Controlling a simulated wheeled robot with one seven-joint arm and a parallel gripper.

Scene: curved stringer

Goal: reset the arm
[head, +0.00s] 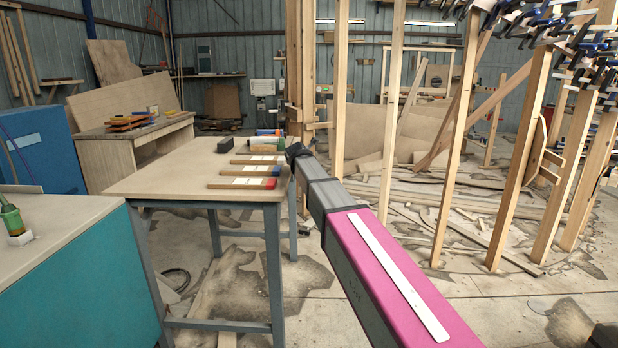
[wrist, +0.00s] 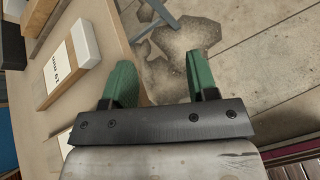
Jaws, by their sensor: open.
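My gripper (wrist: 162,82) shows in the wrist view with its two green fingers apart and nothing between them. Floor and a strip of table edge show beyond the fingers. A wooden block with a white end and a printed label (wrist: 62,66) lies on the table to the left of the fingers, apart from them. In the head view my pink and grey arm (head: 385,268) reaches forward from the lower right to the right edge of the wooden table (head: 165,172). The fingers cannot be made out in the head view.
Several labelled wooden blocks with coloured ends, one red (head: 243,183), lie near the table's right side. A black block (head: 225,145) lies behind them. A teal cabinet (head: 75,285) stands at left. Upright wooden posts (head: 455,140) with clamps stand at right. The table's left part is clear.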

